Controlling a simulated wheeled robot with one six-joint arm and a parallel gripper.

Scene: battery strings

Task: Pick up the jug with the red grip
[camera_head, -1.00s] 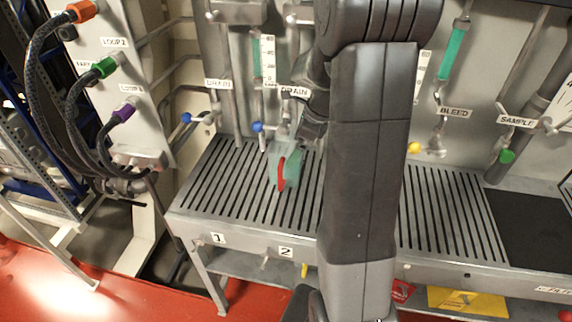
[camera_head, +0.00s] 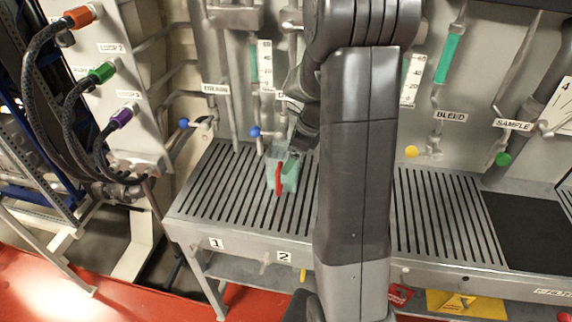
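The jug (camera_head: 272,176) is clear with teal-green in it and a red upright grip (camera_head: 279,180) on its near side. It stands on the slatted metal bench top (camera_head: 230,190), left of my arm. My gripper (camera_head: 296,152) is dark and points down at the jug's upper right side, overlapping it in the picture. I cannot tell if they touch. The fingers are small and partly hidden, so their opening does not show.
My upright arm link blocks the middle of the view. Pipes with a blue knob (camera_head: 255,132) and a gauge tube (camera_head: 253,62) stand behind the jug. Hoses (camera_head: 35,100) hang at left. Bare slats lie left of the jug. A black mat (camera_head: 525,225) lies at right.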

